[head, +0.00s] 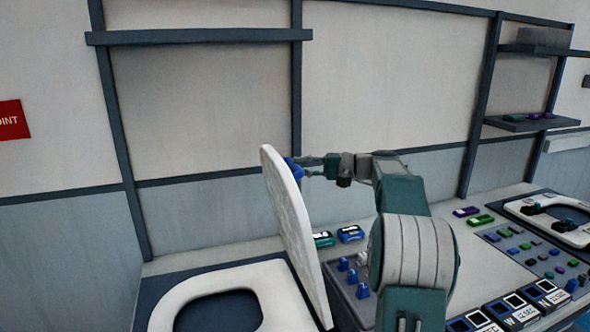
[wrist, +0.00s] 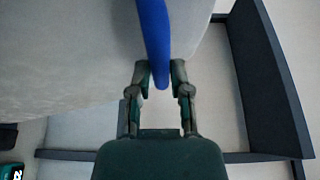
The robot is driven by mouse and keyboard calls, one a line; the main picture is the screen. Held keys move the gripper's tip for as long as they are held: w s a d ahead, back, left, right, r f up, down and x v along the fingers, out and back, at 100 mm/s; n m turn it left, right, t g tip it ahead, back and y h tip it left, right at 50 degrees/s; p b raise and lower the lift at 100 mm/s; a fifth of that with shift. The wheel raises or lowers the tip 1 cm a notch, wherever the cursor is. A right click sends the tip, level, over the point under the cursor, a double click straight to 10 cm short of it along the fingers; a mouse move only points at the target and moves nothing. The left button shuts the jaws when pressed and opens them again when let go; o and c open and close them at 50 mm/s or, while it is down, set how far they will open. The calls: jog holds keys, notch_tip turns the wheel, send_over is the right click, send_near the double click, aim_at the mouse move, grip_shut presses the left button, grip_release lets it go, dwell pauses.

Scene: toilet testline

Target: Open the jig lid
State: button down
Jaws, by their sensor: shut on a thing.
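The jig lid (head: 292,222) is a pale, toilet-lid-shaped panel standing raised, close to upright, at the right side of the white seat-shaped jig (head: 172,309). In the wrist view the lid is a large grey surface (wrist: 70,50) at the upper left. A blue handle (wrist: 153,40) sticks out from the lid. My gripper (wrist: 160,76) is shut on the end of the blue handle. In the head view my gripper (head: 308,168) is behind the lid's upper right edge, and the lid hides part of the handle.
A control panel (head: 530,248) with several coloured buttons and blue knobs lies right of the lid. Small green and blue devices (head: 350,233) sit on the bench. Another white jig (head: 558,220) stands at far right. Dark frame rails (head: 200,36) line the wall behind.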

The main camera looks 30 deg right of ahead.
jog(key=shift+a+f, duration=0.1)
jog(key=shift+f, duration=0.1)
jog(key=c, duration=0.6)
grip_release()
jog(key=shift+a, duration=0.1)
jog(key=shift+o, duration=0.2)
jog(key=shift+r, duration=0.1)
jog(key=v, duration=1.2)
